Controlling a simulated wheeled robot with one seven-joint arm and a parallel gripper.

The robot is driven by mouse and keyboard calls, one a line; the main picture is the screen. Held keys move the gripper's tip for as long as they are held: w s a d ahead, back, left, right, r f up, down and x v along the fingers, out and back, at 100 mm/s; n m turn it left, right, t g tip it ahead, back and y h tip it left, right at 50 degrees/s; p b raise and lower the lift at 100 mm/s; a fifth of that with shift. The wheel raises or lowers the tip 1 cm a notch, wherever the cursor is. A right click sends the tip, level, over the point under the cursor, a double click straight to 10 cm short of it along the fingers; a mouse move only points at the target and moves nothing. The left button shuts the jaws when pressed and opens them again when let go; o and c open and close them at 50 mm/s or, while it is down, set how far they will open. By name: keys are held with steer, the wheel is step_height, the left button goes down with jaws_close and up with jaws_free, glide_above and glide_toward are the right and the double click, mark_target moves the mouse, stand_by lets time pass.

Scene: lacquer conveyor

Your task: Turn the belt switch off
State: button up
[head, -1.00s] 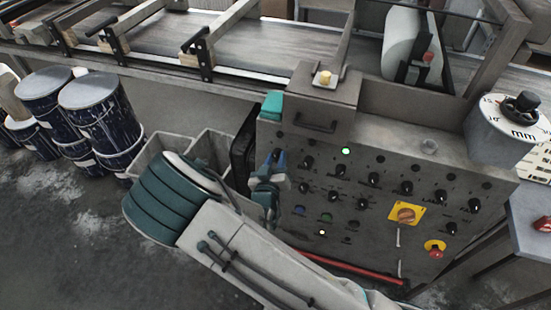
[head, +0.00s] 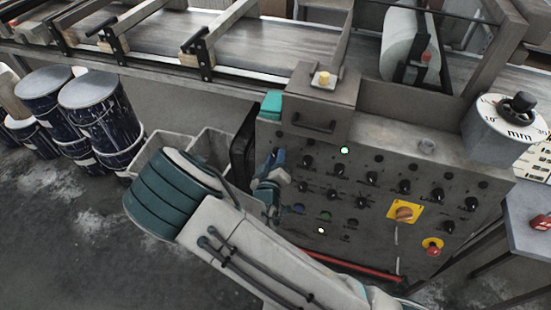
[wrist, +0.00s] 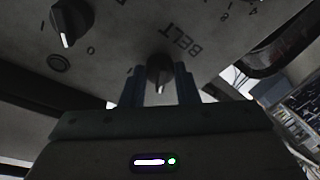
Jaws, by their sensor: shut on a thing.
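The belt switch (wrist: 160,72) is a dark rotary knob with a white pointer line, beside the printed word BELT in the wrist view. Its pointer faces down in that picture, toward my palm. My gripper (wrist: 160,85) has one finger on each side of the knob and is shut on it. In the head view my gripper (head: 279,165) is at the upper left of the grey control panel (head: 375,215) and hides the belt switch there.
A second knob (wrist: 72,20) is close by in the wrist view. The panel bears several more knobs, a lit green lamp (head: 344,150), an orange knob on a yellow plate (head: 404,212) and a red button (head: 433,248). A grey bin (head: 208,146) stands left of the panel.

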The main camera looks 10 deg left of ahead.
steer(key=o, duration=1)
steer(key=shift+c, duration=0.2)
steer(key=s+d+r+b, duration=0.1)
steer(key=s, duration=1.2)
steer(key=shift+s+r, duration=0.15)
steer(key=shift+s, duration=0.25)
steer(key=shift+d, duration=0.1)
